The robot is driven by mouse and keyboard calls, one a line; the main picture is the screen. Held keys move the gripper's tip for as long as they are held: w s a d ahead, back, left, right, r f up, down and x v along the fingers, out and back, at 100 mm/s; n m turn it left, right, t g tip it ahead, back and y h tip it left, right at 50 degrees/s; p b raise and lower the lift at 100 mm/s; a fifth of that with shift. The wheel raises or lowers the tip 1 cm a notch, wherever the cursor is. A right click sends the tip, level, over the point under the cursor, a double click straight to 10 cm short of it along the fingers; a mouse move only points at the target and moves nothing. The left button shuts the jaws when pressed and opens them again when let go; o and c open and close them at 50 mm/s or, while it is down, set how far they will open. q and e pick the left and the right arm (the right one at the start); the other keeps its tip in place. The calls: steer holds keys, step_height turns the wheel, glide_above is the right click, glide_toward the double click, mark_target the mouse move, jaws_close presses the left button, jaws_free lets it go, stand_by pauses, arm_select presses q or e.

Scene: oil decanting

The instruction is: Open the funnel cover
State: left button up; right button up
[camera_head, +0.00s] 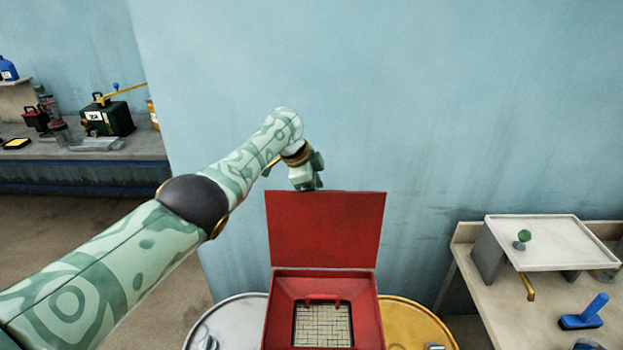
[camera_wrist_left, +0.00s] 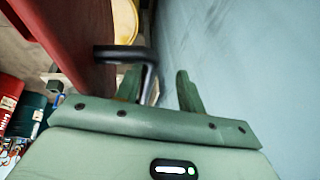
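The red funnel (camera_head: 370,312) is a square box in the lower middle of the head view, with a grid inside. Its red cover (camera_head: 325,230) stands raised, roughly upright, at the funnel's back edge. My left gripper (camera_head: 308,178) is at the cover's top edge, partly behind it. In the left wrist view the cover (camera_wrist_left: 75,35) is a red panel at the left, with a dark bent handle (camera_wrist_left: 122,54) sticking out. The fingers of my left gripper (camera_wrist_left: 160,80) are apart, with the handle's bent end beside or between them; contact is unclear. My right gripper is not in view.
A silver drum (camera_head: 232,322) and a yellow drum (camera_head: 415,325) stand under the funnel. A blue wall is close behind the cover. A bench (camera_head: 515,310) with a white tray (camera_head: 550,243) is at right; a cluttered workbench (camera_head: 80,172) is at far left.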

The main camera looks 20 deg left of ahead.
arm_select(q)
steer(key=p+v, duration=0.1)
steer(key=v, duration=0.1)
steer(key=p+v, duration=0.4)
steer(key=shift+w+r, duration=0.2)
steer(key=shift+r, duration=0.15)
steer(key=p+v, duration=0.2)
steer(key=v, duration=0.7)
steer(key=shift+s+a+r, duration=0.2)
steer(key=shift+s+r, duration=0.1)
steer(key=shift+s, duration=0.05)
